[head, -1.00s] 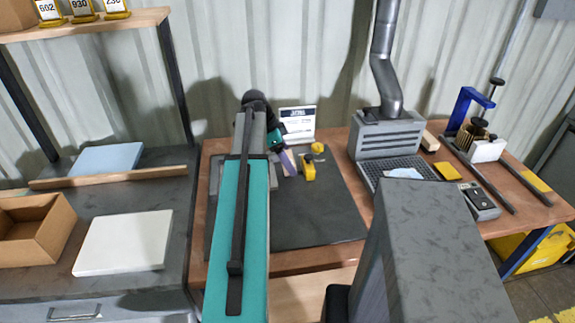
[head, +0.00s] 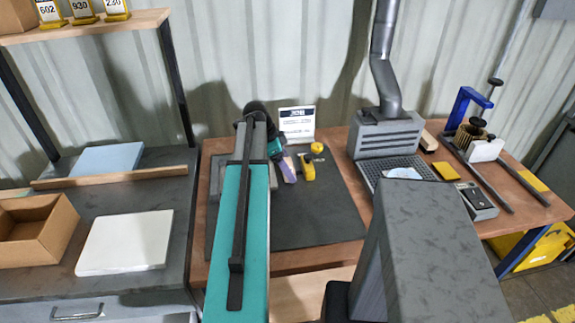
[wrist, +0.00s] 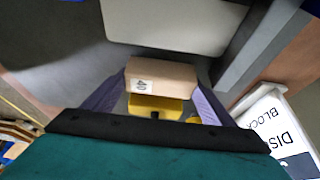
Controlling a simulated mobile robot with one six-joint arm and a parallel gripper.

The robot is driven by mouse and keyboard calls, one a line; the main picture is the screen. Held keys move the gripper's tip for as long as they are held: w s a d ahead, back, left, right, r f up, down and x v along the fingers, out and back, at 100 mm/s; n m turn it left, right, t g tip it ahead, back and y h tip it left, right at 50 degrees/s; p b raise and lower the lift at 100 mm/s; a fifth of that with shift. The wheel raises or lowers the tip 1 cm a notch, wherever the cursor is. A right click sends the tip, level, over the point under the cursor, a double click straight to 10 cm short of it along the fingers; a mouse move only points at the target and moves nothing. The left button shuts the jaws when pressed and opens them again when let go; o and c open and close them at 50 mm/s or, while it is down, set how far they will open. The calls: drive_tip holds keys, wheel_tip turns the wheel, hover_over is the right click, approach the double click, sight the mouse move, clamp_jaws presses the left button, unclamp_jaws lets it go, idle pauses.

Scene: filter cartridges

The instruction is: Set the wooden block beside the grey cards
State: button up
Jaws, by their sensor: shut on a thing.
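My gripper (wrist: 160,90) is shut on a tan wooden block (wrist: 168,76) with a small dark printed label, one purple finger on each side. In the head view my gripper (head: 288,166) is over the dark mat (head: 325,220), left of a yellow tool; the block is hidden there by my arm. A pale grey, round-cornered flat piece (wrist: 180,22) lies beyond the block in the wrist view. I cannot tell whether it is the grey cards. A light grey edge (head: 215,175) shows left of my arm in the head view.
A yellow tool (head: 307,170) and yellow disc (head: 317,148) are on the mat. A white sign (head: 297,124) stands behind. A grey fume unit (head: 388,135) and a blue clamp (head: 468,105) stand to the right. The mat's front right is clear.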

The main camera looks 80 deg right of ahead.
drive_tip(key=shift+f, duration=0.15)
drive_tip(key=o, duration=1.2)
drive_tip(key=shift+b+v, duration=1.5)
drive_tip(key=shift+v, duration=4.65)
